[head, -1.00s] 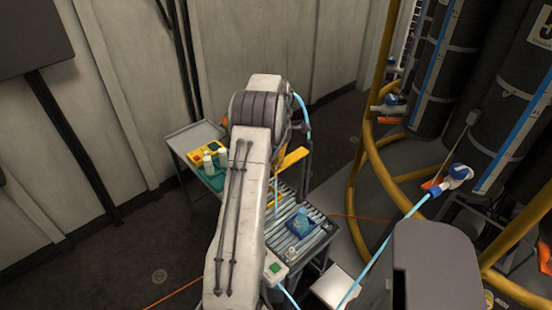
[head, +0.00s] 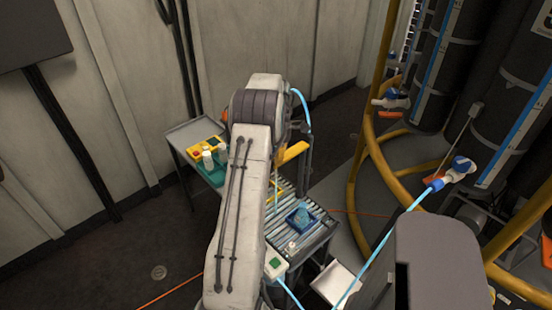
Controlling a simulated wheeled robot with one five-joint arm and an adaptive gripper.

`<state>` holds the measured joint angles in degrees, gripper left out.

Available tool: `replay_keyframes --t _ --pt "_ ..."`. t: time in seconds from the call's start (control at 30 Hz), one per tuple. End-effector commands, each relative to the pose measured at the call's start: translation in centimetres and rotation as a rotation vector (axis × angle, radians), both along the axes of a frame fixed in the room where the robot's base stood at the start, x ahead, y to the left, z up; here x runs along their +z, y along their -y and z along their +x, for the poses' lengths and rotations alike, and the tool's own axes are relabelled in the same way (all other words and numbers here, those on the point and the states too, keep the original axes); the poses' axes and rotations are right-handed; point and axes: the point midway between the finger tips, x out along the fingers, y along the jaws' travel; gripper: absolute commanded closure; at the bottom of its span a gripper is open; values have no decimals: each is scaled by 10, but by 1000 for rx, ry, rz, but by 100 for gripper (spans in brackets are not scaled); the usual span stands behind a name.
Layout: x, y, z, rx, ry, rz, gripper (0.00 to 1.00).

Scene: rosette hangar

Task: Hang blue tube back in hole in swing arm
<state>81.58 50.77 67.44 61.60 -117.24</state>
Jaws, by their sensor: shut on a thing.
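My pale arm (head: 240,215) fills the middle of the head view and hides its own far end. My gripper is behind it, so its fingers do not show. A light blue tube (head: 304,108) curves down along the right side of the arm's dark ribbed joint. A thin blue stretch also shows lower down (head: 275,192), beside the arm. I cannot tell whether these are one tube. A yellow bar (head: 293,153), possibly the swing arm, sticks out to the right from behind my arm near a dark upright. Its hole is not visible.
A roller table (head: 318,232) carries a dark blue tray (head: 294,224) with a pale blue item. A side table (head: 190,136) holds a yellow box (head: 199,151) and white bottles. Another light blue hose (head: 405,213) runs to a valve (head: 462,168) by dark cylinders. Yellow rails stand right.

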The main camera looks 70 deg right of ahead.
Motion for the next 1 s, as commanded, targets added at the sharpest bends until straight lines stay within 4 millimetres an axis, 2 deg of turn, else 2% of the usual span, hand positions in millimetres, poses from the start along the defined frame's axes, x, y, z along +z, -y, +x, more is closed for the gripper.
replay_keyframes --t 0.03,0.07,0.1,0.37,0.6,0.9,1.0 --pt "-6 -1 0 0 -1 5 100" --pt "-5 -1 0 0 -1 4 92" --pt "-5 -1 0 0 0 6 88" --pt "-7 -2 0 0 -2 11 65" --pt "-9 -3 -1 0 -2 15 63" --pt "-9 -3 -1 -1 -2 13 36" --pt "-8 -2 -1 -2 -1 10 31"
